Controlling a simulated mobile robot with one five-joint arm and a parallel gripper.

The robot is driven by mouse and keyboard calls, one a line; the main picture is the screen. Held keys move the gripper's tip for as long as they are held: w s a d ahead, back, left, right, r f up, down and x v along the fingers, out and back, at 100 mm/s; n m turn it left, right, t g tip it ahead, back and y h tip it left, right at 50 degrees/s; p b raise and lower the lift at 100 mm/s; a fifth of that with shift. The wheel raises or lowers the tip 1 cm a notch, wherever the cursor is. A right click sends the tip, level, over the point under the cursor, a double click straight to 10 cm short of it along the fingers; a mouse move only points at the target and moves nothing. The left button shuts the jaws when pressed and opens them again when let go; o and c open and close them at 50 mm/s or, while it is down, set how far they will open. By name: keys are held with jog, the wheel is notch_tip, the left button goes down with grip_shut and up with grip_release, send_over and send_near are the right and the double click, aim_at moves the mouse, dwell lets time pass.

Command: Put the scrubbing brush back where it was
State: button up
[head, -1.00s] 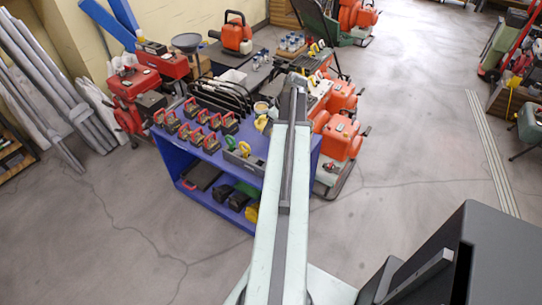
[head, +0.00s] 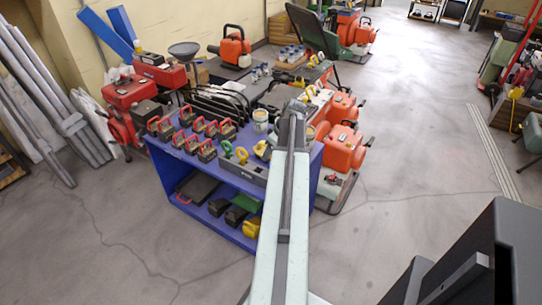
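My arm reaches forward over the right part of a blue workbench (head: 165,160). My gripper (head: 294,108) is at the arm's far end, seen from behind and above. Its fingers are hidden by the arm's end, so I cannot tell whether it is open or holds anything. I cannot make out a scrubbing brush in this view. The bench top right around the gripper is partly covered by my arm.
Several red-handled black blocks (head: 207,150) stand in rows on the bench. A grey tray (head: 250,172) with green- and yellow-handled items is left of my arm. A tin (head: 261,122) stands behind it. Orange machines (head: 342,148) stand on the right. The floor (head: 420,190) further right is clear.

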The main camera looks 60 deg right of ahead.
jog(key=shift+f, duration=0.1)
jog(key=o, duration=1.2)
jog(key=shift+s+r+p, duration=0.1)
jog(key=shift+r+p, duration=0.35)
jog(key=shift+r, duration=0.2)
jog(key=p+v, duration=0.9)
jog(key=v, duration=0.1)
jog(key=shift+r+p, duration=0.2)
jog(key=shift+p, duration=0.15)
jog(key=shift+s+r+p, duration=0.35)
jog(key=shift+r+p, duration=0.05)
jog(key=shift+f, duration=0.15)
